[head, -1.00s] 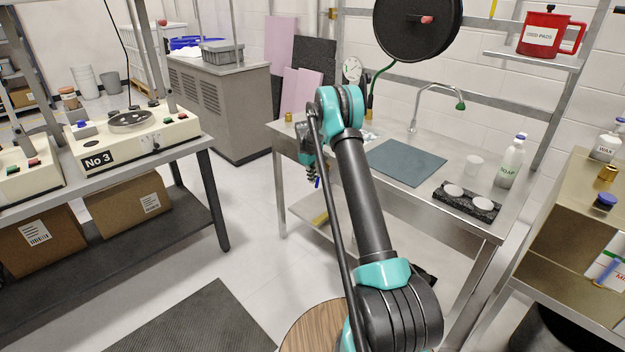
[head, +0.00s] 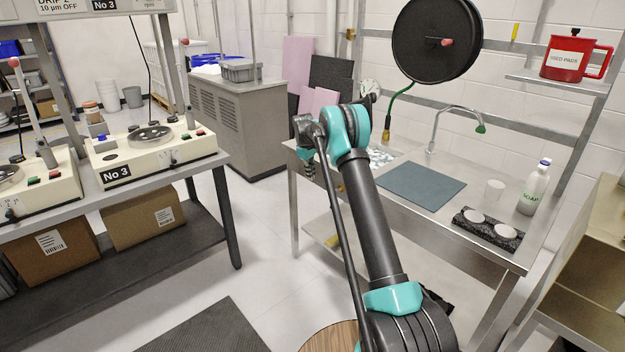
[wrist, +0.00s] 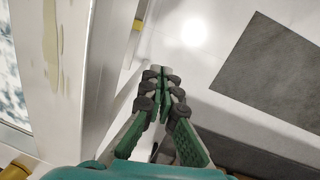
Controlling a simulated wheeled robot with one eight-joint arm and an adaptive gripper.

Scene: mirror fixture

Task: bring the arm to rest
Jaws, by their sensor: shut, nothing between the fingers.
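My gripper (wrist: 162,78) shows in the wrist view with its green-padded fingers together and nothing between them. It points down over the pale floor, beside a whitish metal frame at the left. In the head view my teal and black arm rises from the bottom and bends at a teal joint in front of the steel sink table (head: 462,218).
On the sink table are a blue-grey mat (head: 422,184), a soap bottle (head: 534,190), a white cup (head: 494,190) and a black tray (head: 462,220). A bench with polishing machines (head: 150,150) stands left. Open floor with a dark mat (head: 205,335) lies between.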

